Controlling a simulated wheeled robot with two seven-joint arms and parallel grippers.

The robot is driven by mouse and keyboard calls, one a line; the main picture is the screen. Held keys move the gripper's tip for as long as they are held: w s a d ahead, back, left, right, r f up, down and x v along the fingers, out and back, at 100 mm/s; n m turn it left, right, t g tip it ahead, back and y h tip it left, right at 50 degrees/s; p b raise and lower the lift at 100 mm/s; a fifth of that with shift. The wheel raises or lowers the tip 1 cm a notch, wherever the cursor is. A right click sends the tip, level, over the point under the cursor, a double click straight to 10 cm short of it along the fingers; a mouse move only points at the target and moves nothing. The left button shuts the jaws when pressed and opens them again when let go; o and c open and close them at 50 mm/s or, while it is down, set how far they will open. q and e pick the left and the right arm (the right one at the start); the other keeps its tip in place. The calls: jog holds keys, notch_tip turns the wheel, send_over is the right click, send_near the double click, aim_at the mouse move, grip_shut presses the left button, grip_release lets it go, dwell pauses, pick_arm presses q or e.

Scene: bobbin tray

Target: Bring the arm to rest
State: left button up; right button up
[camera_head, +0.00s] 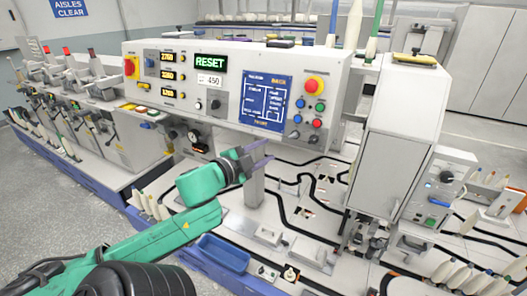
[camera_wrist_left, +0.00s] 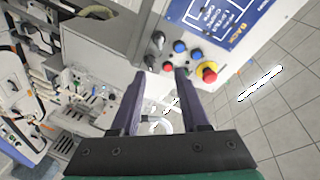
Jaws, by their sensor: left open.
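My left arm comes in from the lower left of the head view in green. Its gripper (camera_head: 258,157) is in front of the grey machine, below the control panel (camera_head: 225,90). The two purple fingers are apart, and they show in the wrist view (camera_wrist_left: 166,95) with nothing between them. The gripper looks clear of the panel and its buttons. My right gripper is not in view.
A red emergency knob (camera_head: 314,84) and coloured buttons are on the panel. A blue tray (camera_head: 222,254) sits below the arm at the machine's front edge. White bobbins (camera_head: 470,274) stand at the lower right. Grey floor (camera_head: 60,215) is free at the left.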

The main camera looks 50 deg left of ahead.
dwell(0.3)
pick_arm(q)
jog(key=s+a+f+n+g+y, duration=0.35)
jog(key=a+f, duration=0.55)
jog(key=f, duration=0.5)
jog(key=s+a+f+n+g, duration=0.15)
jog(key=s+f, duration=0.25)
jog(key=f, duration=0.7)
jog(key=s+a+f+n+g, duration=0.1)
jog(key=s+f+n+g, duration=0.25)
jog(key=f, duration=0.75)
jog(key=s+d+f+g+h, duration=0.2)
jog(key=s+d+f, duration=0.35)
jog(key=f, duration=0.35)
jog(key=s+d+f+g+h, duration=0.1)
jog(key=s+d+f, duration=0.45)
jog(key=f, duration=0.45)
jog(key=s+d+f+g+h, duration=0.1)
jog(key=s+d+f, duration=0.3)
jog(key=d, duration=0.4)
jog(key=s+d+f+g+h, duration=0.1)
jog(key=s+d+f+g, duration=0.2)
jog(key=s+d+f, duration=0.2)
jog(key=s+d, duration=0.1)
jog(key=d, duration=0.2)
jog(key=shift+d+f, duration=0.2)
jog(key=shift+f, duration=0.05)
jog(key=shift+s+a+m+h, duration=0.1)
jog(key=shift+s+m+h, duration=0.05)
jog(key=shift+m+h, duration=0.1)
